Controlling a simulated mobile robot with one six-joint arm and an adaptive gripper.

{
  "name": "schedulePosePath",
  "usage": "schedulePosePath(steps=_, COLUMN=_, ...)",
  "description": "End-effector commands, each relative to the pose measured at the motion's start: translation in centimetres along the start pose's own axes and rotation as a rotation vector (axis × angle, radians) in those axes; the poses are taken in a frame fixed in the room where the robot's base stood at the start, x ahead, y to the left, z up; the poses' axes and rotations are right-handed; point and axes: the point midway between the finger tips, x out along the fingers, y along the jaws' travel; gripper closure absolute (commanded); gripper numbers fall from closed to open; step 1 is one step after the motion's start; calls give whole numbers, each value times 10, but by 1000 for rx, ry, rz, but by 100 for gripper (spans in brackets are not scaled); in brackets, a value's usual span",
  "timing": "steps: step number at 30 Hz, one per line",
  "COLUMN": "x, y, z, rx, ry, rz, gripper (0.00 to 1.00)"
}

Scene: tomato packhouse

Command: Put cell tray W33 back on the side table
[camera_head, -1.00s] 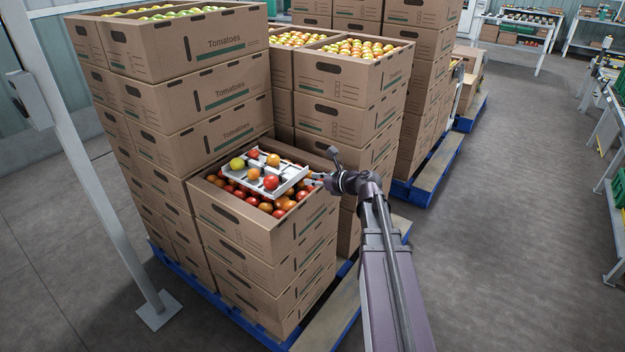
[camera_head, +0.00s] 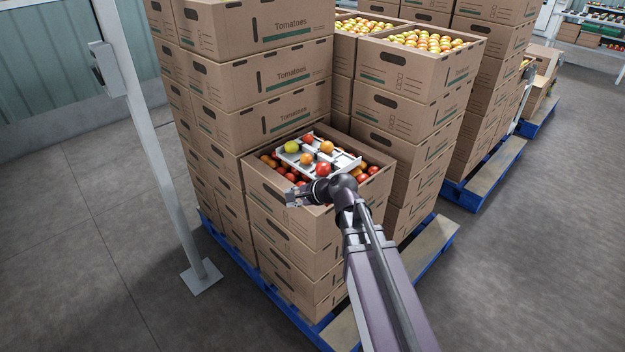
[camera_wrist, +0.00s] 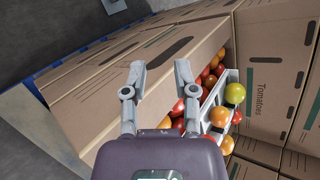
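A pale grey cell tray (camera_head: 347,162) lies slightly tilted on loose tomatoes in an open carton (camera_head: 290,204). It holds several tomatoes: yellow-green, orange and red. In the wrist view the tray (camera_wrist: 221,85) shows at the right, partly cut off. No label W33 is readable. My gripper (camera_head: 296,198) is at the carton's front edge, on the near side of the tray and apart from it. In the wrist view its two fingers (camera_wrist: 158,76) are spread with nothing between them. A side table cannot be made out for certain.
Taller carton stacks (camera_head: 262,75) stand directly behind and left of the open carton. More cartons (camera_head: 425,75) stand behind right. Blue pallets (camera_head: 485,165) lie underneath. A white post (camera_head: 150,140) stands at left. Floor is clear at right; a shelf unit (camera_head: 598,18) is far back.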

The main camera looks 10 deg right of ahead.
Motion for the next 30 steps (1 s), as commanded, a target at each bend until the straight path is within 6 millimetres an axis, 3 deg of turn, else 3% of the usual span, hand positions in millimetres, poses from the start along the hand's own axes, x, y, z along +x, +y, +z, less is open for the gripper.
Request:
schedulePosePath(steps=3, x=-4, y=37, z=6, rx=-238, ry=21, rz=150, gripper=63)
schedulePosePath(steps=8, x=-18, y=83, z=2, rx=-522, ry=24, rz=363, gripper=63)
schedulePosePath(steps=12, x=-39, y=122, z=-5, rx=-749, ry=-1, rz=571, gripper=63)
schedulePosePath(steps=18, x=-81, y=167, z=-24, rx=-952, ry=-59, rz=852, gripper=63)
schedulePosePath(steps=24, x=-116, y=189, z=-42, rx=-991, ry=-90, rz=1005, gripper=63)
schedulePosePath(steps=30, x=-123, y=193, z=-46, rx=-995, ry=-98, rz=1035, gripper=63)
